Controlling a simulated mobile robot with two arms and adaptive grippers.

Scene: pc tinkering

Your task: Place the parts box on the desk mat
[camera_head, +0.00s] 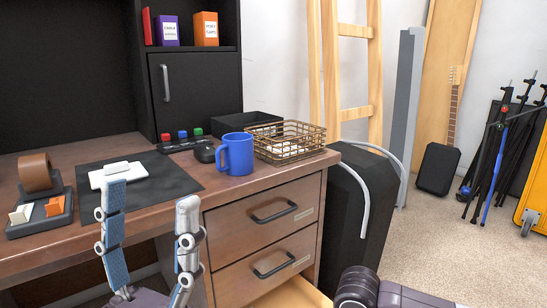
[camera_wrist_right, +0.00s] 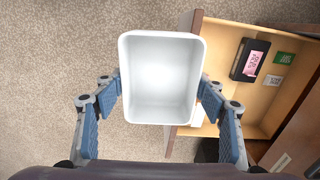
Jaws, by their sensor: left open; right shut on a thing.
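A white open-topped box (camera_wrist_right: 160,80), which I take to be the parts box, is gripped between the fingers of my right gripper (camera_wrist_right: 160,88) in the right wrist view. It looks empty, over the floor and beside the open drawer (camera_wrist_right: 232,66). The box and right gripper do not show in the head view. The black desk mat (camera_head: 168,182) lies on the desk with a small white item (camera_head: 118,172) on its left part. My left gripper (camera_head: 151,198) is open and empty in front of the mat, overlapping its front edge in the picture.
A blue mug (camera_head: 236,154), a wire basket (camera_head: 290,141) and a black tray (camera_head: 250,128) stand right of the mat. A tape dispenser (camera_head: 38,180) stands left. A dark box with a pink label (camera_wrist_right: 250,60) lies in the drawer. The mat's right part is bare.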

